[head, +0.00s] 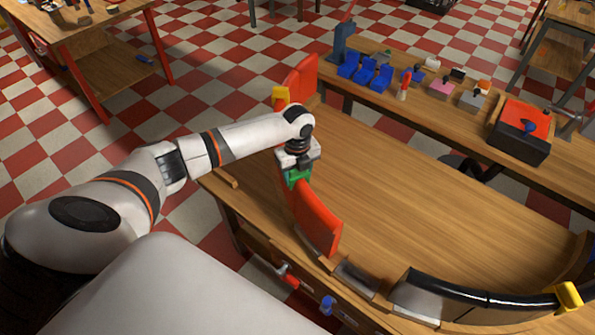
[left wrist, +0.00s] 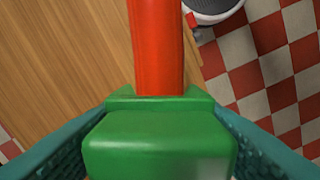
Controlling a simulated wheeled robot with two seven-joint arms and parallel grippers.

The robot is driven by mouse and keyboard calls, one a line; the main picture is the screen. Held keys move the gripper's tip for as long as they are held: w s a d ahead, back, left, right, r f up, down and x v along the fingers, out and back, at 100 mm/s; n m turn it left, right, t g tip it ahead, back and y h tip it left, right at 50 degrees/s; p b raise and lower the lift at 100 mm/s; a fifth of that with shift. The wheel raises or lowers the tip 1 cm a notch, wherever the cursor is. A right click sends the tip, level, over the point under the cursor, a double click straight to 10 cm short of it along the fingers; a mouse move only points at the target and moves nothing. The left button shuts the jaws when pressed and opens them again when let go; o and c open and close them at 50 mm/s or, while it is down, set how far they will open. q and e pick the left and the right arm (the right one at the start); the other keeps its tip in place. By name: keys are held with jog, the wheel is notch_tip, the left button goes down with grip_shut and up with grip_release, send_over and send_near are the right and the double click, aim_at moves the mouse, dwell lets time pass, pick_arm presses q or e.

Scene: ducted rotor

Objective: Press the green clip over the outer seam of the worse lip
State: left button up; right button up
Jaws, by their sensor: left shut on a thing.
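My left gripper (head: 298,172) points down and is shut on the green clip (head: 297,179). In the left wrist view the clip (left wrist: 160,140) sits between my two teal finger pads. A red curved lip section (head: 318,217) stands on the bench's curved edge just below the clip. In the left wrist view the red lip (left wrist: 157,45) runs up to the clip, and the clip's near edge covers its end. I cannot tell whether the clip is seated or only touching. A second red section (head: 302,78) stands behind my wrist. My right gripper is out of view.
A yellow clip (head: 280,97) is by the far red section, and another yellow clip (head: 568,297) is on the black tube (head: 470,295) at lower right. Blue bins (head: 365,70) and a red-black toolbox (head: 520,130) stand on the back bench. The middle benchtop (head: 420,205) is clear.

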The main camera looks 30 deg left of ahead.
pick_arm(q)
jog(key=shift+f, duration=0.3)
dwell(0.5)
jog(key=o, duration=1)
jog(key=shift+o, duration=0.2)
jog(key=shift+r, duration=0.15)
notch_tip(320, 180, up, 11)
jog(key=b, duration=0.2)
jog(key=shift+b, duration=0.3)
jog(key=shift+r, duration=0.4)
jog(key=shift+s+f, duration=0.1)
